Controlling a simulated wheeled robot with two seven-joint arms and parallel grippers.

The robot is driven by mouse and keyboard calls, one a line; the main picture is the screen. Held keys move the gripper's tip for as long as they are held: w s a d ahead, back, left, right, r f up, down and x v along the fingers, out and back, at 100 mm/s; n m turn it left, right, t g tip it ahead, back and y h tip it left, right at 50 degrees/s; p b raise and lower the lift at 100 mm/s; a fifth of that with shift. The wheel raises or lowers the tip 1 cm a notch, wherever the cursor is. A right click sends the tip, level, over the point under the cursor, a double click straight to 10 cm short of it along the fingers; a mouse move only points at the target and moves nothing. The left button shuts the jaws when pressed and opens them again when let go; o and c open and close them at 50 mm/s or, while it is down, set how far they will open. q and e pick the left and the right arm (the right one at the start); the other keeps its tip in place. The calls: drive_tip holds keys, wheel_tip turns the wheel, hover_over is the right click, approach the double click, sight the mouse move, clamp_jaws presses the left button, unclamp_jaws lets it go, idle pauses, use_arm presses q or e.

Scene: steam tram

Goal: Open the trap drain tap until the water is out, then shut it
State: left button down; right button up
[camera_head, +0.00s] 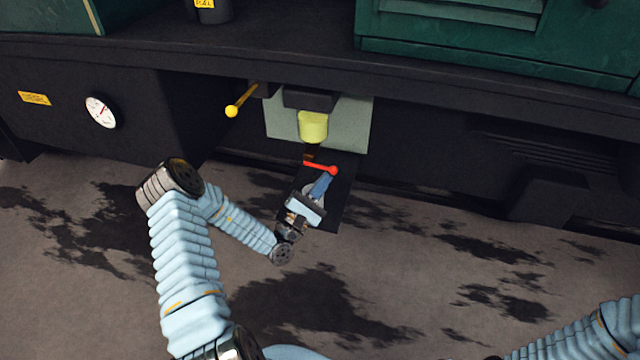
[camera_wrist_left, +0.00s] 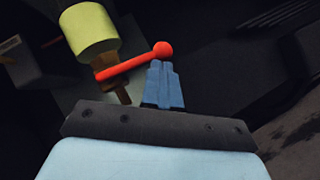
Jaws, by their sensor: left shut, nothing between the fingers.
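The trap is a pale yellow bowl (camera_head: 313,126) under a dark housing; it also shows in the left wrist view (camera_wrist_left: 88,30). Below it is the brown tap body (camera_wrist_left: 120,85) with a red lever (camera_head: 318,167) ending in a ball. The lever (camera_wrist_left: 130,64) lies across the tap, its ball end to the right. I see no stream from the outlet, and I cannot tell the water level. My left gripper (camera_head: 326,181) is shut and empty, its blue fingertips (camera_wrist_left: 163,66) right by the ball; I cannot tell whether they touch it. My right gripper is out of view.
A yellow-knobbed lever (camera_head: 238,103) sticks out left of the trap. A pale plate (camera_head: 352,125) is behind the trap, and a dark panel (camera_head: 340,205) is below. A white gauge (camera_head: 101,112) is at the left. The dark-patched ground (camera_head: 420,290) is otherwise open.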

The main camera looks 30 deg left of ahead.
use_arm(q)
drive_tip(key=shift+d+r+n+t+y, duration=0.1)
drive_tip(key=shift+r+n+t+y, duration=0.1)
drive_tip(key=shift+n+t+y, duration=0.3)
